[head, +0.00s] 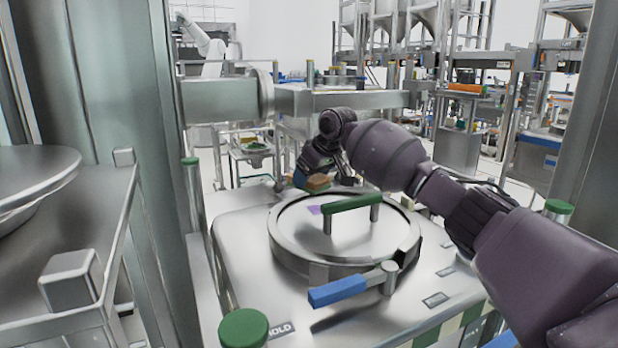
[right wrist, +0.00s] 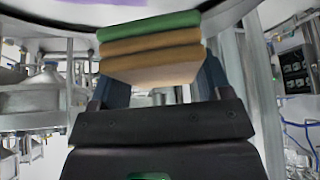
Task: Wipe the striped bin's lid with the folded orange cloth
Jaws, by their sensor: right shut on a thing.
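The striped bin (head: 238,238) stands in front of me, with green and white stripes low on its front right. Its round metal lid (head: 290,236) has a green bar handle on top and a purple patch (head: 314,210) left of that handle. My right gripper (head: 314,177) is shut on the folded orange cloth (head: 318,183) at the lid's far rim. In the right wrist view the cloth (right wrist: 150,62) shows orange-brown layers and a green layer between the blue fingers, close to the lid's edge. I cannot tell whether it touches the lid. My left gripper is out of view.
A blue-gripped lever (head: 337,290) sticks out at the lid's near side. Green-capped posts (head: 243,327) rise around the bin. A metal side table (head: 95,220) stands at left, beside a large steel column. My right arm spans the right of the bin.

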